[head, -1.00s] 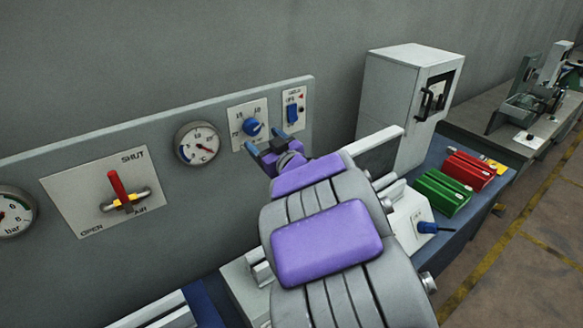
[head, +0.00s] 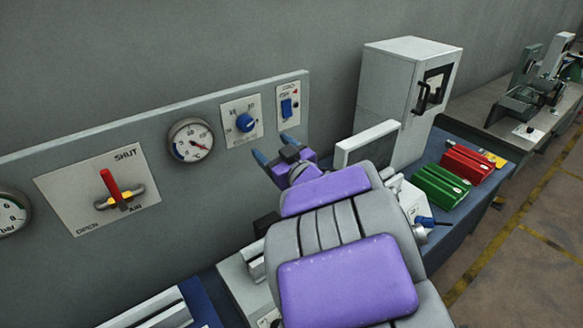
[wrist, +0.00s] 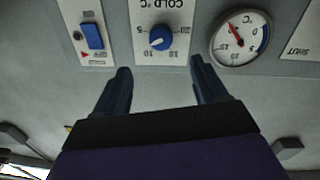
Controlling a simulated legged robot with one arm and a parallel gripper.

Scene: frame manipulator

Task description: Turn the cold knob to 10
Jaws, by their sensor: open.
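The cold knob (head: 246,123) is a round blue dial on a white scale plate (head: 232,108) on the grey panel. In the wrist view the cold knob (wrist: 160,37) appears upside down, with COLD °C and the marks 5, 10 and 15 around it. Its exact pointer setting is hard to read. My gripper (head: 273,149) is open and empty, below the knob and apart from it. In the wrist view my gripper's dark blue fingers (wrist: 158,80) are spread, with the knob beyond and roughly between their tips. A round temperature gauge (wrist: 240,38) sits beside the knob plate.
A blue rocker switch (head: 287,108) is right of the knob. A red-handled air valve (head: 112,186) is at the left. A white cabinet (head: 395,95), a green block (head: 440,186) and a red block (head: 467,164) stand on the bench at right.

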